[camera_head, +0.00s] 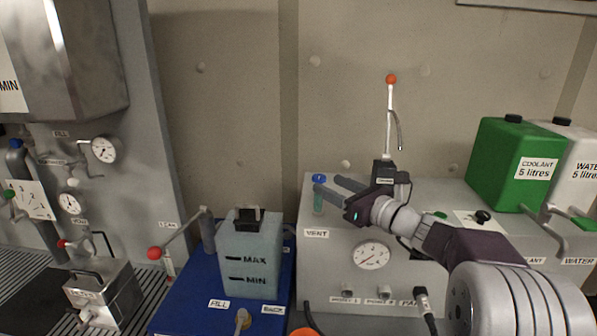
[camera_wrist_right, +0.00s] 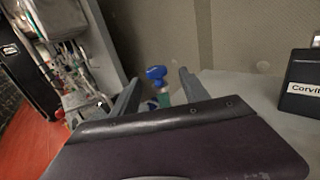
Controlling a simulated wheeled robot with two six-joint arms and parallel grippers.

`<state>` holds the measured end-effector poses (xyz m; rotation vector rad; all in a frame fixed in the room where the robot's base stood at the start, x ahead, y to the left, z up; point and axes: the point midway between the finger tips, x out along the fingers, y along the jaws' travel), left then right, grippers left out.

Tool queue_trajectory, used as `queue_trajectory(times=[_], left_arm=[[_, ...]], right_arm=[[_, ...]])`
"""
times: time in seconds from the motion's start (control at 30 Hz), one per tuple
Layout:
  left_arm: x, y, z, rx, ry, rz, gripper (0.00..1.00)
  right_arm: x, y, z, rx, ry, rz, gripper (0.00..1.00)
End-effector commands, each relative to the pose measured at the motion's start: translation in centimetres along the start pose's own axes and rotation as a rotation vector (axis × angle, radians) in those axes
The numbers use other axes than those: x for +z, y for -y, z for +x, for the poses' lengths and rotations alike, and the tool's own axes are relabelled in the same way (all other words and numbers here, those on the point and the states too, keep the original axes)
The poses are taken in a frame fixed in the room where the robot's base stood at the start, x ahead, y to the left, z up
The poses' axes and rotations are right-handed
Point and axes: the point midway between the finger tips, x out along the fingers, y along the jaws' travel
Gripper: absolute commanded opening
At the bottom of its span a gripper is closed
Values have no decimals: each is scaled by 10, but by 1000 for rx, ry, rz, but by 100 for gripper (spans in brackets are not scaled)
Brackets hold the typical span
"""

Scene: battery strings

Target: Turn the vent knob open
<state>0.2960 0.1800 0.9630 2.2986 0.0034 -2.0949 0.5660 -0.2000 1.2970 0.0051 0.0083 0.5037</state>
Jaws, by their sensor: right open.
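The vent knob (camera_head: 319,178) is blue and sits on a short greenish stem at the left end of the grey cabinet, above the VENT label (camera_head: 316,233). My right gripper (camera_head: 328,184) reaches in from the right with its two grey fingers pointing at the knob. It is open and empty. In the right wrist view the blue knob (camera_wrist_right: 156,73) shows between the two fingers (camera_wrist_right: 160,78), near their tips; I cannot tell whether either finger touches it. My left gripper is not in view.
A pressure gauge (camera_head: 371,255) is on the cabinet front. A black box (camera_wrist_right: 302,85) stands right of the gripper. A green coolant can (camera_head: 510,160) and a white water can (camera_head: 577,165) stand at the right. A translucent tank (camera_head: 248,262) stands on a blue base left of the cabinet.

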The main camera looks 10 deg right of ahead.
Motion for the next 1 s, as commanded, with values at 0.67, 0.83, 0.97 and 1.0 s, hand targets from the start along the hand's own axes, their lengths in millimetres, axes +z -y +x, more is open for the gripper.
queue_trajectory(times=[0.67, 0.83, 0.97, 1.0], left_arm=[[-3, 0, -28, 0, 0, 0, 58], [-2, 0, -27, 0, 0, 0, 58], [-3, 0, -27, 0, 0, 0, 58], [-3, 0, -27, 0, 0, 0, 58]], right_arm=[[-1, -1, 90, 2, -4, -4, 53], [-2, -1, 90, 1, -4, -4, 48], [-1, -1, 90, 1, -4, -4, 11], [-2, -1, 90, 1, -4, -4, 0]])
